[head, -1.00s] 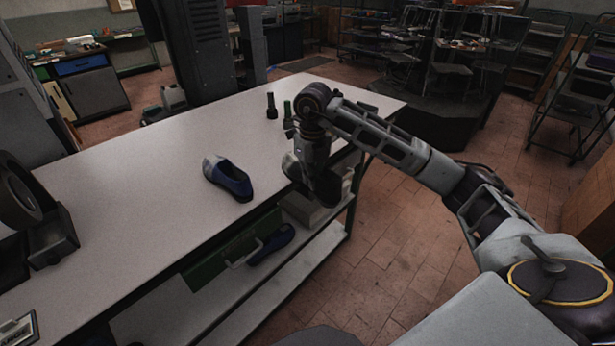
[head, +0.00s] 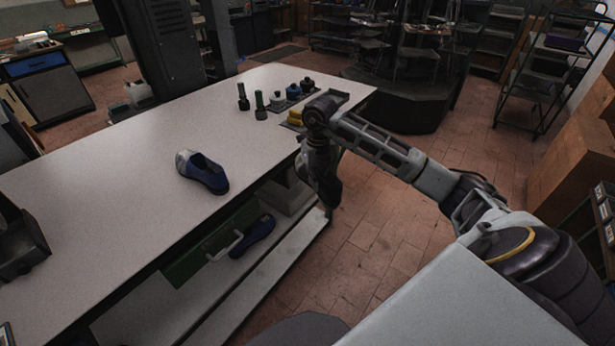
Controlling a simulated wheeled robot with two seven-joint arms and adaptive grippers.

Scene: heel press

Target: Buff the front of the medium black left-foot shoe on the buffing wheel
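My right gripper (head: 326,190) hangs pointing down just off the right long edge of the white-topped table (head: 110,160). A dark shape at its lower end could be its fingers or a held black shoe; I cannot tell which, nor whether the fingers are open. No black shoe shows clearly. A blue shoe with a grey toe (head: 203,172) lies on the table. Another blue shoe (head: 252,236) lies below the tabletop, by a green drawer front. A dark housing (head: 22,245) stands at the left edge; no wheel shows on it now. My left gripper is out of view.
A dark bottle (head: 243,97), a green bottle (head: 260,106), small jars (head: 293,92) and a yellow item (head: 296,116) stand at the table's far end. A lower shelf (head: 270,285) runs under the table. The tiled floor to the right is clear; racks stand behind.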

